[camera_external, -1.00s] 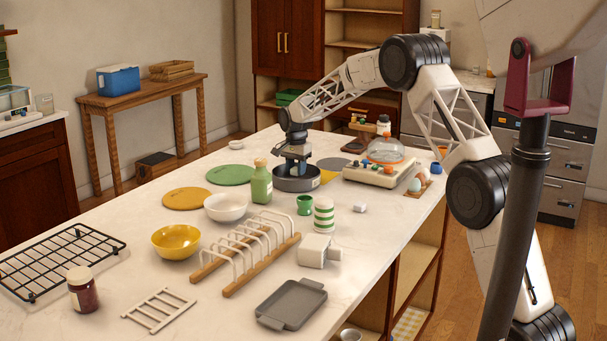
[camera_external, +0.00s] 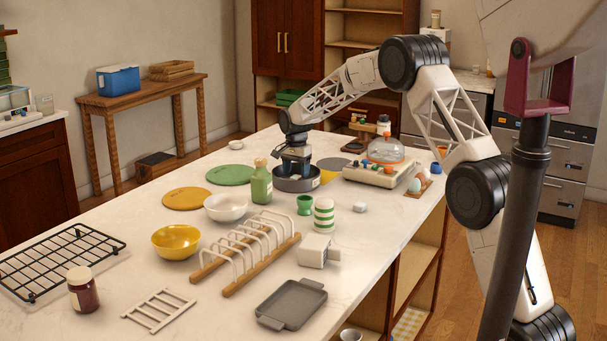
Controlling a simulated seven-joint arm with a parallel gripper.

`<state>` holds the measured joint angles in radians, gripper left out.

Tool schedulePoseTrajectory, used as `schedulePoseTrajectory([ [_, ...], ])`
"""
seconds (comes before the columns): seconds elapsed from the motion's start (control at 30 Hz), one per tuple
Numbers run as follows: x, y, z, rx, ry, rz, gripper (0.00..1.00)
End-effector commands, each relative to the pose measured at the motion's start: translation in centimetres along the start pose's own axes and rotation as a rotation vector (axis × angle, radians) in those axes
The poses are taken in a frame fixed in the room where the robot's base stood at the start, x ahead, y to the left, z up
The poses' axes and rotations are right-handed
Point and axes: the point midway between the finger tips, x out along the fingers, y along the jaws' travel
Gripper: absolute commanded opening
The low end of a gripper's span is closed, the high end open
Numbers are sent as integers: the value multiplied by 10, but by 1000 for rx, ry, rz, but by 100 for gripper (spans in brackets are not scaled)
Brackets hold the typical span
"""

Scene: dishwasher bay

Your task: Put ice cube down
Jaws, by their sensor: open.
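My gripper (camera_external: 294,172) points down into a round dark grey pan (camera_external: 309,187) on the far part of the white counter. Its jaws are open, with the fingertips low inside the pan's rim. Something pale shows at the fingertips, but I cannot tell whether it is an ice cube. A small whitish cube (camera_external: 360,207) lies on the counter to the right of the green-striped cup; I cannot tell whether it is ice.
A green bottle (camera_external: 262,184) stands close to the left of the pan. A console with a clear dome (camera_external: 385,150) is to its right. A green cup (camera_external: 305,205), a striped cup (camera_external: 324,215) and a wooden rack (camera_external: 246,262) are nearer.

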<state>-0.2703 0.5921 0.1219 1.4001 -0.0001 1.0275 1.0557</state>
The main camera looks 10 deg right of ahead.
Motion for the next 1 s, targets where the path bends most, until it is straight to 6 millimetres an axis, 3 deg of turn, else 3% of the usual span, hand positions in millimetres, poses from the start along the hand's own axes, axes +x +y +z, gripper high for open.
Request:
schedulePoseTrajectory([
  [0.47,-4,0,0,0,0,-1,65],
  [1.0,-56,0,0,0,1,-2,65],
])
